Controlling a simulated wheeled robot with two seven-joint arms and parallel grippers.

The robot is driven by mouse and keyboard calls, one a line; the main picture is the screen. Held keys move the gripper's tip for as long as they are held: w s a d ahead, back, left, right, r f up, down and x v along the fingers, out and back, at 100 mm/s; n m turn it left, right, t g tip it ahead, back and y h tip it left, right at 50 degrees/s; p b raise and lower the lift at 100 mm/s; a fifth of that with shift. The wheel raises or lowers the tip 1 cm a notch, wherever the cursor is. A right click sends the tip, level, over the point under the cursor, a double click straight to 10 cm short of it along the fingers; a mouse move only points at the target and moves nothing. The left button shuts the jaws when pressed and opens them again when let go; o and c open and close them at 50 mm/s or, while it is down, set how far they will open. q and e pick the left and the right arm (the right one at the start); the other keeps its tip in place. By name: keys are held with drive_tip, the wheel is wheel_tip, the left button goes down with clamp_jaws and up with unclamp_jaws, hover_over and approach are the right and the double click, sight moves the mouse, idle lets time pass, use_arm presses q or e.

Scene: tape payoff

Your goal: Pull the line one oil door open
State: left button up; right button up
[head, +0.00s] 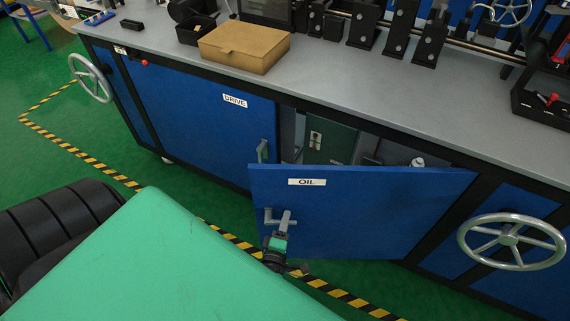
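The blue oil door (360,205), labelled OIL, stands partly open. Its left edge is swung out from the cabinet, and a dark gap with the inside shows above it. Its grey handle (270,217) is near the door's left edge. My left gripper (284,224), with a green part and a dark wrist, is at the handle and appears to touch it. The fingertips are small and overlap the handle, so their closure is unclear. My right gripper is not in view.
The closed DRIVE door (205,125) is left of the opening. Handwheels stand at the left (90,78) and right (511,241). A cardboard box (244,47) lies on the grey worktop (340,72). Striped floor tape (85,158) runs in front.

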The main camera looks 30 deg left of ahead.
use_arm(q)
drive_tip(key=shift+s, duration=0.1)
drive_tip(key=v, duration=1.3)
drive_tip(key=shift+s, duration=0.3)
drive_tip(key=shift+d, duration=0.1)
